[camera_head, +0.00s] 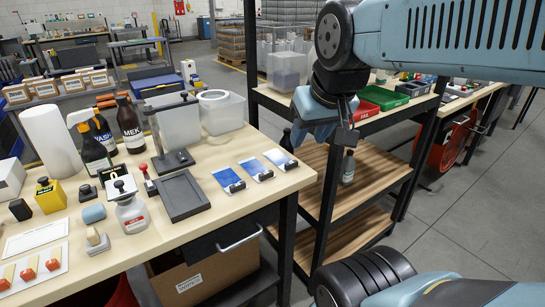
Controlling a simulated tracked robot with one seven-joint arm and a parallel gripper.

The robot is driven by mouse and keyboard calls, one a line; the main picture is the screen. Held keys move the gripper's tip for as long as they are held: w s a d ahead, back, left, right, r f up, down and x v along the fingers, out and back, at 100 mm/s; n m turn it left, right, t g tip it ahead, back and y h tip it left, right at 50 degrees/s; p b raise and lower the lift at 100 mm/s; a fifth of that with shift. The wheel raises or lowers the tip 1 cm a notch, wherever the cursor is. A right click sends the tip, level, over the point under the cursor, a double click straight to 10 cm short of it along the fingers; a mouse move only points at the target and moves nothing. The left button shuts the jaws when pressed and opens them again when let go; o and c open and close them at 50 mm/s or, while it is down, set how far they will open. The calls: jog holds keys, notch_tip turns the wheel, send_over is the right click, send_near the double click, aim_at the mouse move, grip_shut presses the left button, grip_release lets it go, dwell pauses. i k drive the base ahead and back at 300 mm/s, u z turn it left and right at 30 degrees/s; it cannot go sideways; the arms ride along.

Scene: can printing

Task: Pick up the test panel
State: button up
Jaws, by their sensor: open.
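Three flat blue-and-white panels lie in a row near the right end of the wooden-topped workbench: a left panel (225,176), a middle panel (252,165) and a right panel (277,155). Each has a small black block at its near edge. They look like test panels, but I cannot tell which one is meant. My gripper (347,128) hangs in the air to the right of the panels, over the shelf unit. It is open, holds nothing visible and touches none of the panels. The gap between its fingers is hard to make out.
The shelf unit (345,212) stands right of the bench, with a red bin (365,111) and a green bin (385,98) on top.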

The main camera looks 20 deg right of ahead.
aim_at(282, 161)
jog(key=z, duration=0.9)
jog(key=k, duration=1.4)
jog(key=u, duration=0.85)
jog(key=i, duration=1)
jog(key=z, duration=0.1)
